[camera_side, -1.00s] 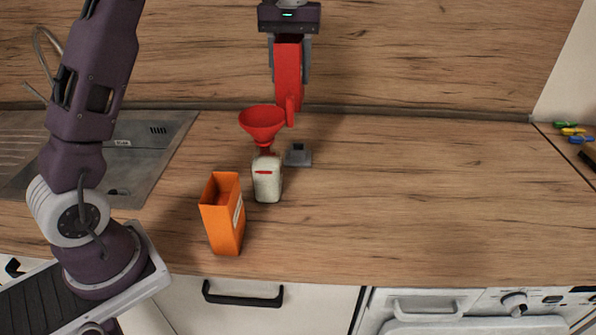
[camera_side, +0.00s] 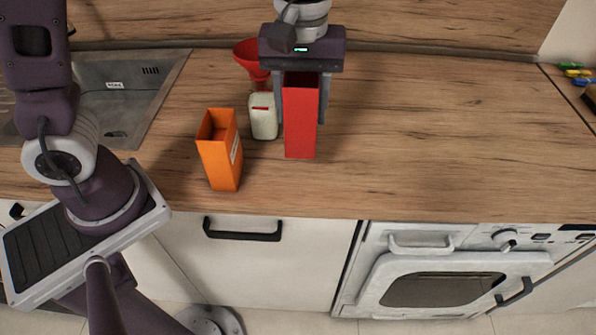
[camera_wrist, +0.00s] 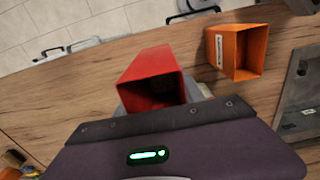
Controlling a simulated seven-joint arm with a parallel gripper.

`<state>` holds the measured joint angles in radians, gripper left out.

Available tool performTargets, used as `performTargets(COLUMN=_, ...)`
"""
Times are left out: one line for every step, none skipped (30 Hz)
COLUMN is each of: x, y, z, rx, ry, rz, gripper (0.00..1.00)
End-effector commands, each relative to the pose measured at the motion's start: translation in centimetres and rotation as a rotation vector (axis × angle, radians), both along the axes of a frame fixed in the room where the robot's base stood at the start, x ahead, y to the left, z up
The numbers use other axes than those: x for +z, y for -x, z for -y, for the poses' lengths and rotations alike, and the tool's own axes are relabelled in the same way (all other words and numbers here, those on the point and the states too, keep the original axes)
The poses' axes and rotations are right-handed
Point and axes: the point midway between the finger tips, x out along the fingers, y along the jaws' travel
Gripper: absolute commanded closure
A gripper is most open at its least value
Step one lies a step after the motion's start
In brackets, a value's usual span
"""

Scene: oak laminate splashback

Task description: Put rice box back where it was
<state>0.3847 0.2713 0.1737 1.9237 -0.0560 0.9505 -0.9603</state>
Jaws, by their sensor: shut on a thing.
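A tall red box (camera_side: 300,125), which I take to be the rice box, is held upright in my gripper (camera_side: 301,117). The fingers are shut on its two sides. Its open top shows in the wrist view (camera_wrist: 150,68), with a dark inside. Its base is close to the counter just right of the jar; I cannot tell whether it touches. The pale jar (camera_side: 264,118) stands on the counter with a red funnel (camera_side: 250,57) at its mouth. The box and gripper hide what is behind them.
An open orange box (camera_side: 221,158) stands front left of the jar, and shows in the wrist view (camera_wrist: 240,50). A metal sink (camera_side: 120,100) is at the left. The counter (camera_side: 430,140) is clear to the right, up to small coloured items (camera_side: 577,72) at the far edge.

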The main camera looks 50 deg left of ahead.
Motion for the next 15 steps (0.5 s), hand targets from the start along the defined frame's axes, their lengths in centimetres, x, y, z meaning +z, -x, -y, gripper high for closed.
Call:
performTargets(x=-0.1, y=0.2, z=-0.1, rx=0.005, ry=0.000, rz=0.001, gripper=1.00)
performTargets(x=-0.1, y=0.0, z=-0.5, rx=0.010, ry=-0.001, rz=0.001, gripper=1.00)
performTargets(x=-0.2, y=-0.2, z=-0.8, rx=0.012, ry=-0.001, rz=0.001, gripper=1.00)
performTargets(x=-0.3, y=-0.2, z=-1.0, rx=0.012, ry=0.000, rz=0.000, gripper=1.00)
performTargets(x=-0.6, y=-0.2, z=-1.1, rx=0.013, ry=-0.001, rz=-0.002, gripper=1.00)
performTargets(x=-1.4, y=-0.2, z=-1.2, rx=0.013, ry=-0.001, rz=-0.004, gripper=1.00)
performTargets(x=-2.1, y=-0.2, z=-1.2, rx=0.013, ry=-0.002, rz=-0.006, gripper=1.00)
performTargets(x=-2.9, y=-0.2, z=-1.3, rx=0.013, ry=-0.002, rz=-0.006, gripper=1.00)
performTargets(x=-3.9, y=-0.2, z=-1.3, rx=0.012, ry=-0.002, rz=-0.006, gripper=1.00)
performTargets(x=-4.6, y=-0.2, z=-1.2, rx=0.011, ry=-0.002, rz=-0.006, gripper=1.00)
performTargets(x=-5.2, y=-0.2, z=-1.2, rx=0.011, ry=-0.002, rz=-0.006, gripper=1.00)
performTargets(x=-5.8, y=-0.2, z=-1.2, rx=0.012, ry=-0.001, rz=-0.004, gripper=1.00)
performTargets(x=-6.2, y=-0.3, z=-1.2, rx=0.012, ry=-0.001, rz=-0.004, gripper=1.00)
performTargets(x=-6.8, y=-0.2, z=-1.2, rx=0.012, ry=-0.001, rz=-0.006, gripper=1.00)
performTargets(x=-7.6, y=-0.2, z=-1.2, rx=0.012, ry=-0.001, rz=-0.006, gripper=1.00)
